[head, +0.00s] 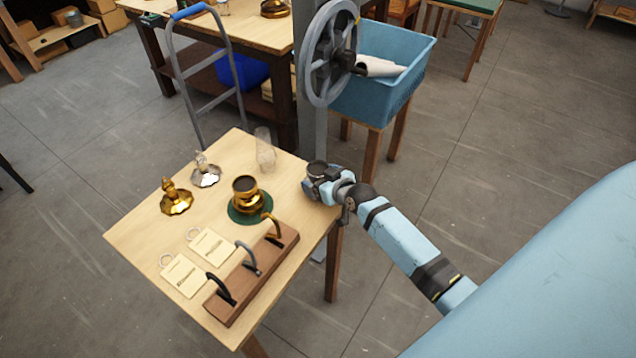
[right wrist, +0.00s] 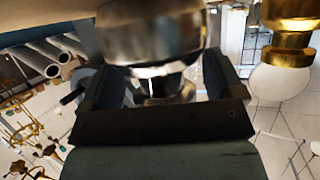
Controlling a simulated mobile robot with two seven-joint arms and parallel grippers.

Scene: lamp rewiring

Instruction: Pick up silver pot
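The silver pot (right wrist: 150,30) fills the top middle of the right wrist view, with a wide shiny body and a narrower foot. In the head view its dark round top (head: 317,168) shows at the right corner of the table. My right gripper (head: 322,182) is at the pot there, partly hiding it. In the right wrist view the fingers are spread apart, one on each side of the pot. I cannot tell whether both press on it, or whether the pot rests on the table. My left gripper is out of view.
The small wooden table (head: 140,232) holds a gold pot (head: 246,190) on a green mat, a gold lamp part (head: 176,198), a silver lamp part (head: 206,173), a clear glass (head: 265,150), tags and a hook rack (head: 255,275). A grey post with a wheel (head: 328,52) stands behind.

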